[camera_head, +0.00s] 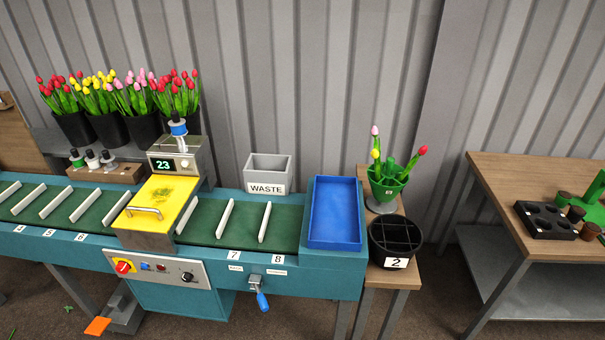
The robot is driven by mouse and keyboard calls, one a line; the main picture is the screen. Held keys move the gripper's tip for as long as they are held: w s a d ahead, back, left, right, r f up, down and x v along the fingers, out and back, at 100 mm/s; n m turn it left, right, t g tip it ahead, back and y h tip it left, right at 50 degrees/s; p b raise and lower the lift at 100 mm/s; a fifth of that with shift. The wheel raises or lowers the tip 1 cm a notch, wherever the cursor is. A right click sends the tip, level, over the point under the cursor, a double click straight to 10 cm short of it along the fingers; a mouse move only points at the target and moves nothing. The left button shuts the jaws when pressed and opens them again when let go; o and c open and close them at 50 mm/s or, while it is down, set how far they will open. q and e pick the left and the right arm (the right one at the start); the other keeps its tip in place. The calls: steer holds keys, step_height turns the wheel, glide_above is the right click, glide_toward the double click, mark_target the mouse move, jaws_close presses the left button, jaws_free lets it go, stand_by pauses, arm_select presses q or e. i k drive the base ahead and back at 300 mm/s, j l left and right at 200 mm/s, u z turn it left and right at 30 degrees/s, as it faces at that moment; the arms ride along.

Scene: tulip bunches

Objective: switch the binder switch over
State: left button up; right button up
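The binder (156,212) has a yellow top cover with a handle and stands over the green conveyor at the left. Its display (172,164) reads 23. The control panel (214,276) on its front carries a red rotary switch (123,267) on a yellow plate. A small blue button (146,267), a small red button (162,268) and a black knob (187,277) sit to its right. I cannot tell which of these is the binder switch, and their settings are too small to read. Neither of my grippers is in view.
A blue-handled lever (261,297) juts from the conveyor front. A blue tray (335,213) is at the conveyor's right end, a grey WASTE bin (268,174) behind. An orange pedal (98,326) is low left. A black divided bucket (395,241) stands at right.

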mark_target(122, 267)
steer(key=u, duration=1.3)
